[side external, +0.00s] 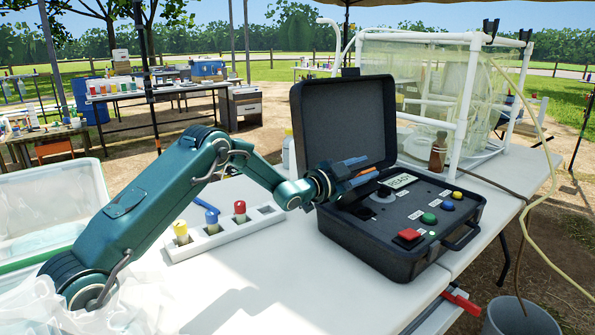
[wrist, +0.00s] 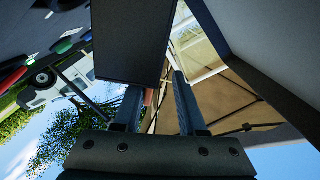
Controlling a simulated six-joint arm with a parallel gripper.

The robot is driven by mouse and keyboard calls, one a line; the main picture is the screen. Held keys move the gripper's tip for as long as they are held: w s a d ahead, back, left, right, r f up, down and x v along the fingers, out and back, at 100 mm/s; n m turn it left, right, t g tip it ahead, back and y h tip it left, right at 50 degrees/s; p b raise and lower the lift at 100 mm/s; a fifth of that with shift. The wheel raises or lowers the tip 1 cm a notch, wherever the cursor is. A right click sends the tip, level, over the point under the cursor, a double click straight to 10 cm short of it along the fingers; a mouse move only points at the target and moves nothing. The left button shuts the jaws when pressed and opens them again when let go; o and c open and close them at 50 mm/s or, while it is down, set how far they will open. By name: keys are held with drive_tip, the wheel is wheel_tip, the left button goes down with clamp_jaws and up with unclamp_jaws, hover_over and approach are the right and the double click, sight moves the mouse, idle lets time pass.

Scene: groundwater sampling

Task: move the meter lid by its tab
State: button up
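The meter is a dark case (side external: 400,252) with its large case lid (side external: 345,115) standing open.
A white rack (side external: 222,236) left of the case holds a yellow-capped vial (side external: 181,230) and a red-capped vial (side external: 239,210), with a blue item (side external: 207,206) beside them. A clear bin (side external: 55,200) is at far left. A pipe-framed enclosure (side external: 430,90) stands behind. A bucket (side external: 520,318) is at lower right.

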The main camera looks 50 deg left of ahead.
drive_tip(key=a+n, duration=0.4)
drive_tip(key=shift+a+r, duration=0.1)
drive_tip(key=shift+r, duration=0.05)
drive_tip(key=shift+a+f, duration=0.2)
drive_tip(key=shift+a, duration=0.65)
drive_tip(key=s+n, duration=0.3)
drive_tip(key=s, duration=0.2)
drive_tip(key=s+d+r+m+t+h, duration=0.1)
drive_tip(key=d+r, duration=0.3)
drive_tip(key=r, duration=0.4)
drive_tip(key=s+d+r+t, duration=0.15)
drive_tip(key=d+r, duration=0.25)
drive_tip(key=r, duration=0.4)
drive_tip(key=s+d+r+n+g+y, duration=0.1)
drive_tip(key=s+d+g, duration=0.3)
drive_tip(key=s, duration=0.6)
drive_tip(key=shift+s+d+r+n+y, duration=0.25)
drive_tip(key=shift+d+r+n+y, duration=0.1)
drive_tip(key=shift+r+y, duration=0.3)
